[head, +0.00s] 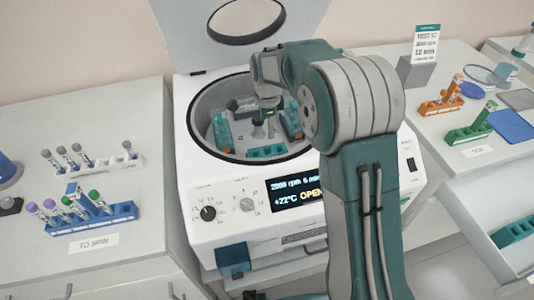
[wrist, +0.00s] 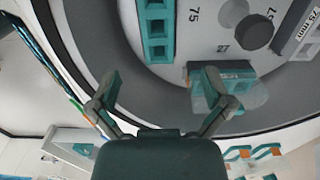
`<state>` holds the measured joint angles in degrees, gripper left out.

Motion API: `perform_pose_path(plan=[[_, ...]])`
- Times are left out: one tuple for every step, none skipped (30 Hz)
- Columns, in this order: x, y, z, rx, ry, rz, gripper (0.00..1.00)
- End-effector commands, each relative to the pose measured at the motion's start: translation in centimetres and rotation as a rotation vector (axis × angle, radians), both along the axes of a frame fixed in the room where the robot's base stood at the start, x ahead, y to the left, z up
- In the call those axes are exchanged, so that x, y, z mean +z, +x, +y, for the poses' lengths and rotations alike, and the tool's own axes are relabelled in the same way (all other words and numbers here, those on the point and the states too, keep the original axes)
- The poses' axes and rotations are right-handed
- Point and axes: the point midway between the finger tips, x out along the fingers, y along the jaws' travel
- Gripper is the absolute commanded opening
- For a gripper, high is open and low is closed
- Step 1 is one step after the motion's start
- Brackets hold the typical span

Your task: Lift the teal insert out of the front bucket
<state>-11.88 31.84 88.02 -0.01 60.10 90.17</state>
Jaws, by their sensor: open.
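The teal insert (head: 265,150) sits in the front bucket, low against the near side of the centrifuge bowl. In the wrist view, the insert at top centre (wrist: 157,30), with a row of square openings, appears to be this one. My gripper (head: 263,113) hangs over the bowl, above and behind the front insert in the head view. In the wrist view my gripper (wrist: 160,85) has its fingers spread wide, with nothing between them. The right fingertip overlaps another teal insert (wrist: 232,75) in the picture; contact cannot be told.
The rotor hub (wrist: 245,28) stands mid-bowl. Another teal insert (head: 222,130) sits at the bowl's left. The bowl rim (head: 203,143) surrounds the inserts, and the raised lid (head: 205,45) stands behind. Tube racks stand on both side benches, including a blue rack (head: 92,218) at left.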

Motion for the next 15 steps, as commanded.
perform_pose_path(plan=[[-0.1,0.0,0.0,-0.001,0.0,0.001,1.0],[-0.3,0.0,0.0,-0.001,0.0,0.001,1.0],[-0.6,0.0,0.0,-0.001,0.0,0.002,1.0],[-1.0,0.0,0.0,-0.001,-0.001,0.003,1.0],[-1.5,0.0,0.0,-0.001,-0.001,0.003,1.0],[-2.2,0.0,0.0,-0.001,-0.001,0.005,1.0],[-2.7,-0.1,0.0,-0.001,-0.001,0.004,1.0],[-3.2,-0.1,0.0,-0.001,-0.001,0.005,1.0],[-3.9,0.0,0.0,-0.001,-0.001,0.004,1.0],[-4.3,0.0,0.0,0.0,-0.001,0.003,1.0],[-4.6,0.0,0.0,0.0,-0.001,0.003,1.0],[-5.1,0.0,0.0,0.0,0.0,0.002,1.0],[-5.3,0.0,0.0,0.0,0.0,0.002,1.0],[-5.5,0.0,0.0,0.0,0.0,0.002,1.0],[-5.8,-0.1,0.0,0.0,0.0,0.002,1.0]])
